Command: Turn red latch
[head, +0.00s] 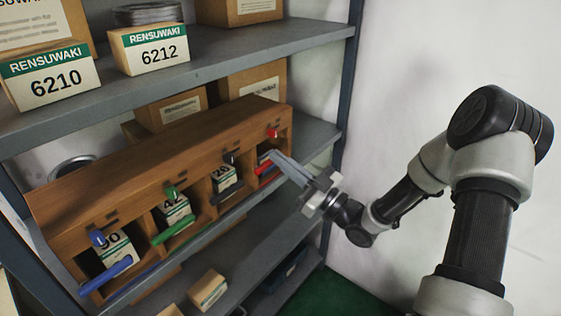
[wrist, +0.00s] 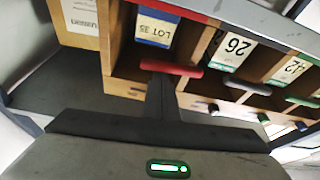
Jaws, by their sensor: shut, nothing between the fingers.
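A wooden rack (head: 150,170) stands on the middle shelf, with a row of open compartments. Each has a small coloured tab above and a coloured bar across its front. At the rightmost compartment, the red tab (head: 273,132) is above and the red bar (head: 264,168) lies lower down. The red bar shows level across the middle of the wrist view (wrist: 171,68). My gripper (head: 272,156) is shut and empty, its tips at the red bar's compartment. In the wrist view the closed fingers (wrist: 160,88) end right at the bar; whether they touch it I cannot tell.
Other compartments have black (head: 229,157), green (head: 172,192) and blue tabs (head: 97,238) with matching bars and labelled boxes. A LOT 35 box (wrist: 155,28) sits behind the red bar. Shelf above (head: 220,55) and a post (head: 346,90) bound the space; open room lies right.

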